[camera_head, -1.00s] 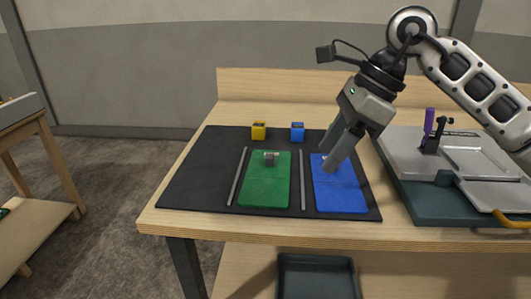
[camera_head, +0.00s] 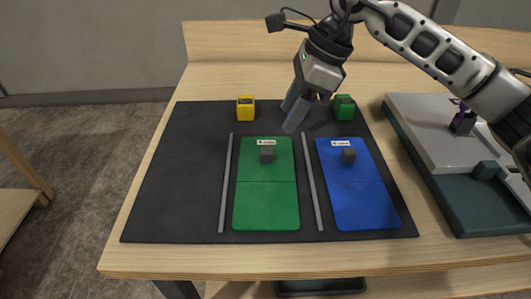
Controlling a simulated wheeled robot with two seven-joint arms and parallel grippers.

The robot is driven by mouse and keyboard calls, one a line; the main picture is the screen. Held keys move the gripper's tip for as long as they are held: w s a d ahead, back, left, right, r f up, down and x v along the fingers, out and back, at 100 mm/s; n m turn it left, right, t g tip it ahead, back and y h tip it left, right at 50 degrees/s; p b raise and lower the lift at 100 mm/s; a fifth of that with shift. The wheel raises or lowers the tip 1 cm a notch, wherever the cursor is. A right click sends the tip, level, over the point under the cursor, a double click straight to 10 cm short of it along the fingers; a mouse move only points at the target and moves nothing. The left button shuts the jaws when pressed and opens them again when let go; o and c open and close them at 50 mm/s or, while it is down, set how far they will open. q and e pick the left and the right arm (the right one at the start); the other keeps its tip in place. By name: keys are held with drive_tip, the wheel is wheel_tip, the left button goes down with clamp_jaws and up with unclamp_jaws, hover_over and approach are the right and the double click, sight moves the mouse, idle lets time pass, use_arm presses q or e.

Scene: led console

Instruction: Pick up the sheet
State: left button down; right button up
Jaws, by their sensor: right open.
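My right gripper (camera_head: 291,122) is open, fingers pointing down, over the mat behind the gap between the two sheets. It appears empty and apart from both sheets. My left gripper is out of view.
A yellow cube (camera_head: 246,108) and a green cube (camera_head: 344,108) stand at the mat's back; the gripper hides the space between them. Thin grey strips (camera_head: 226,185) (camera_head: 312,185) flank the green sheet. A grey device (camera_head: 425,125) on a teal base stands right. The mat's left is clear.

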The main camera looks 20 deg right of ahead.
sight(267, 150)
drive_tip(key=x, duration=0.3)
drive_tip(key=shift+a+f, duration=0.15)
drive_tip(key=shift+a+p+x, duration=0.15)
drive_tip(key=shift+p+x, duration=0.25)
drive_tip(key=shift+x, duration=1)
drive_tip(key=shift+a+p+x, duration=0.15)
drive_tip(key=shift+p+x, duration=0.2)
drive_tip(key=shift+x, duration=1)
drive_tip(key=shift+s, duration=0.15)
clamp_jaws()
